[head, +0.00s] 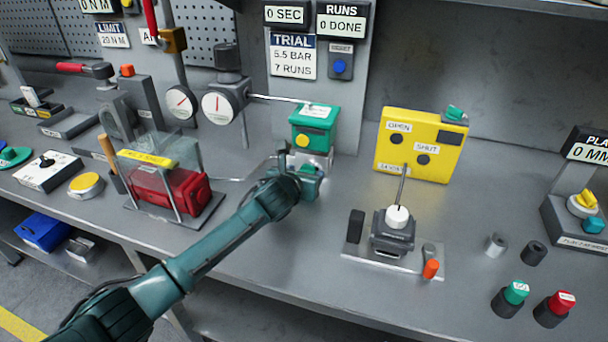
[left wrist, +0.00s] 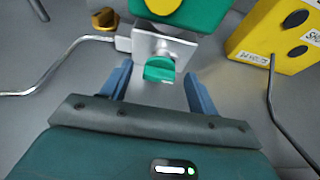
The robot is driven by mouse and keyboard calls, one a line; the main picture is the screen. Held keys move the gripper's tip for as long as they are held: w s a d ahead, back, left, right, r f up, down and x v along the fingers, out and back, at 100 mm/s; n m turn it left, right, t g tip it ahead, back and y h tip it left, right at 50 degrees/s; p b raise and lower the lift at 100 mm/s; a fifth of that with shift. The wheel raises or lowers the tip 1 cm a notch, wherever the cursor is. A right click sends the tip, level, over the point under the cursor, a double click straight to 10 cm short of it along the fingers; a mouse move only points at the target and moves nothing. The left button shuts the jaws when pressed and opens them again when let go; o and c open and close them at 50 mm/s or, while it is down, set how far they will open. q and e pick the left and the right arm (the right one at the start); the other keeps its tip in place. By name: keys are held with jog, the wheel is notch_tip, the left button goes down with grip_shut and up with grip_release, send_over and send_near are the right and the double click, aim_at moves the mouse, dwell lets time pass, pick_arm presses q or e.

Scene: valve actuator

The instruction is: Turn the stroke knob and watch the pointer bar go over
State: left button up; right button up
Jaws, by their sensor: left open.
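The green actuator box (head: 314,127) stands on a bracket at the back of the bench, with a yellow round piece (head: 302,141) on its front. In the left wrist view a small green knob (left wrist: 160,69) sits on the light metal bracket (left wrist: 158,45) under the box (left wrist: 205,14). My left gripper (head: 314,172) is just in front of the bracket. In the left wrist view its blue fingers (left wrist: 158,72) are open, one on each side of the knob, with gaps showing. No pointer bar can be clearly made out. My right gripper is not in view.
A yellow box (head: 420,143) marked OPEN and SHUT stands right of the actuator. A red case under a clear guard (head: 172,190) stands left.

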pick_arm(q)
jog(key=shift+w+d, duration=0.1)
jog(key=shift+w, duration=0.1)
jog(key=shift+c, duration=0.3)
jog(key=c, duration=0.9)
